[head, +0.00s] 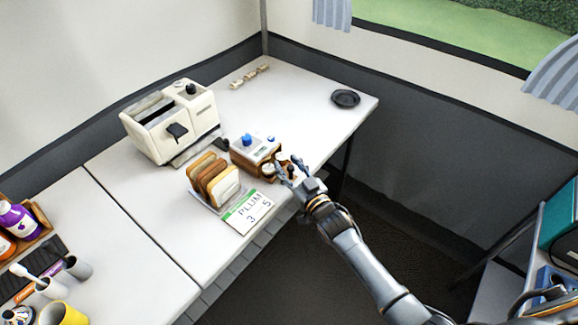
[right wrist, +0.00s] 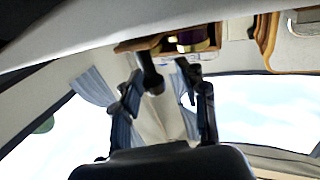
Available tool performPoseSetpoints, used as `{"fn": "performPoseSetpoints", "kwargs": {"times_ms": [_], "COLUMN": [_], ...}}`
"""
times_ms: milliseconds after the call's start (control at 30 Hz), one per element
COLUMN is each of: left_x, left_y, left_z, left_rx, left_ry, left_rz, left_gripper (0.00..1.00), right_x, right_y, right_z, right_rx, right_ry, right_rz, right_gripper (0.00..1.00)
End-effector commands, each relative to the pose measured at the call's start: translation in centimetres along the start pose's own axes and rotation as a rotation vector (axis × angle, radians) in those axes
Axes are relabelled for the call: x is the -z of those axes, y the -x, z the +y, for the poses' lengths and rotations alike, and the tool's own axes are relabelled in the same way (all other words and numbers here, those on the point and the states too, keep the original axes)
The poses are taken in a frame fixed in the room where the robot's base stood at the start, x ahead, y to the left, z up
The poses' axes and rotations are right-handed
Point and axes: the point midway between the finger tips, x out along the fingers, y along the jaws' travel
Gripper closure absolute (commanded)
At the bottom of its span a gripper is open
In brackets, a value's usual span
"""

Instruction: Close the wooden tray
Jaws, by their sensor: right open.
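A small wooden box (head: 243,158) with a pale top and a blue knob stands on the white table. A wooden tray (right wrist: 140,44) appears at its lower right side, largely hidden by my gripper in the head view; how far out it is I cannot tell. My right gripper (head: 283,169) is open at the box's right side, by the table's front edge. In the right wrist view its two fingers (right wrist: 168,88) are spread, with the tray's wooden edge just beyond them. I cannot tell whether they touch it. My left gripper is not in view.
A cream toaster (head: 165,125) is behind. A black dish (head: 345,98) lies far right. The table's back right is mostly clear.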

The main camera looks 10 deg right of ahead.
Motion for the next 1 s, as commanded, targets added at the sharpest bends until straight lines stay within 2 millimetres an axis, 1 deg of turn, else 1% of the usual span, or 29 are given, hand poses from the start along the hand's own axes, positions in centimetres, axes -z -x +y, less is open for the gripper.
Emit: {"fn": "performPoseSetpoints", "kwargs": {"times_ms": [133, 233, 500, 600, 700, 833, 1000], "left_x": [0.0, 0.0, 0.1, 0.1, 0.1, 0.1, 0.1], "left_y": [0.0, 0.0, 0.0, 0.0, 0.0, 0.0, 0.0], "left_z": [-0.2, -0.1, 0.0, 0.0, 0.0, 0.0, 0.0], "left_rx": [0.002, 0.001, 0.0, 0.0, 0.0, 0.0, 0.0], "left_ry": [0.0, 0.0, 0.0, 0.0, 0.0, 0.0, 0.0], "left_rz": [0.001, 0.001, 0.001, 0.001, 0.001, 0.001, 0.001], "left_gripper": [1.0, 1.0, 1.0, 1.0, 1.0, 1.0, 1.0], "right_x": [-0.1, -0.1, -0.2, -0.1, -0.1, 0.0, 0.0], "right_y": [0.5, 1.8, 7.5, 9.3, 10.7, 11.7, 12.0], "right_z": [0.1, 0.0, 0.0, -0.1, -0.1, -0.1, -0.1], "right_rx": [-0.001, -0.001, 0.0, 0.0, 0.001, 0.001, 0.001], "right_ry": [0.0, 0.0, 0.001, 0.001, 0.001, 0.001, 0.0], "right_rz": [-0.001, -0.002, -0.004, -0.003, -0.002, -0.001, -0.001], "right_gripper": [0.58, 0.58, 0.58, 0.58, 0.58, 0.58, 0.58]}}
